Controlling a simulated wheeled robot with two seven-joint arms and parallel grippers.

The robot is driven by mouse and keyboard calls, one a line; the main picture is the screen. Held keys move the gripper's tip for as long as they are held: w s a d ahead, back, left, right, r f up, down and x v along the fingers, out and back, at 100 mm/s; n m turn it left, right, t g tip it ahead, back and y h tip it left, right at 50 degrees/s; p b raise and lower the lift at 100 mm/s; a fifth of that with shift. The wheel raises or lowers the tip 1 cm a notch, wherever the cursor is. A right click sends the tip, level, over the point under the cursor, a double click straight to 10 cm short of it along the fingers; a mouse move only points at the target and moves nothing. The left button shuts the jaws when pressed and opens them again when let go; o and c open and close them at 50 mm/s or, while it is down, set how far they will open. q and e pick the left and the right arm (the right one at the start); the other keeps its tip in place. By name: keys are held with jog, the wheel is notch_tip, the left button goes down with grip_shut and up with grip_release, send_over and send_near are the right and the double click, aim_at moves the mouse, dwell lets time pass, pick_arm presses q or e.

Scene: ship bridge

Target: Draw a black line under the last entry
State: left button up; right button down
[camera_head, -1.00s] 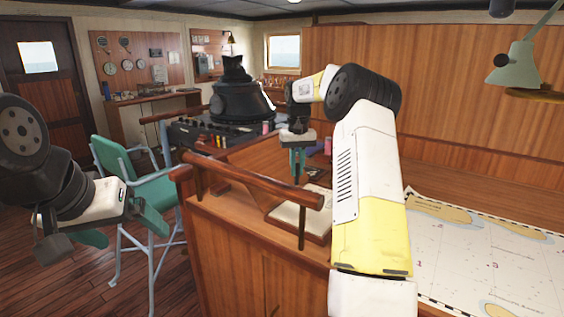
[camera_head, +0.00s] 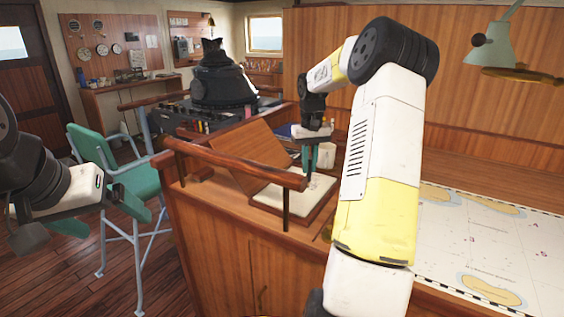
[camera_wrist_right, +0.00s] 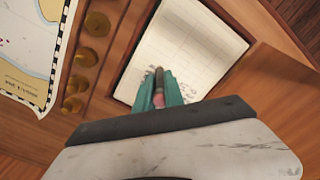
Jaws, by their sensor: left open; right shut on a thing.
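The logbook (camera_head: 277,196) lies open on the wooden desk behind the rail, its lid-like wooden panel (camera_head: 258,152) tilted up behind it. In the right wrist view the white page (camera_wrist_right: 188,48) shows faint ruled lines and marks, too small to read. My right gripper (camera_head: 309,160) points down over the far right part of the page; its teal fingers (camera_wrist_right: 160,88) are shut on a slim dark pen-like stick (camera_wrist_right: 159,76). I cannot tell whether its tip touches the paper. My left gripper (camera_head: 98,213) is open and empty, far left of the desk beside the green chair.
A wooden rail (camera_head: 235,162) runs in front of the logbook. A chart (camera_head: 480,235) covers the desk at right; round brass-coloured pieces (camera_wrist_right: 88,54) lie between it and the book. A green lamp (camera_head: 512,58) hangs at upper right. A green chair (camera_head: 135,180) stands left.

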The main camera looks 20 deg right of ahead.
jog(key=shift+s+d, duration=1.05)
jog(key=shift+s, duration=0.2)
jog(key=shift+w+a, duration=1.55)
jog(key=shift+w, duration=0.25)
jog(key=shift+w+a, duration=1.5)
jog(key=shift+w, duration=0.25)
jog(key=shift+w+a, duration=1.55)
jog(key=shift+w, duration=0.25)
jog(key=shift+f, duration=0.6)
jog(key=shift+s, duration=0.15)
jog(key=shift+s+d, duration=0.35)
jog(key=shift+d, duration=0.05)
jog(key=shift+s, duration=0.1)
jog(key=shift+s+d, duration=0.35)
jog(key=shift+d, duration=0.05)
jog(key=shift+s+d, duration=0.25)
jog(key=shift+s, duration=0.15)
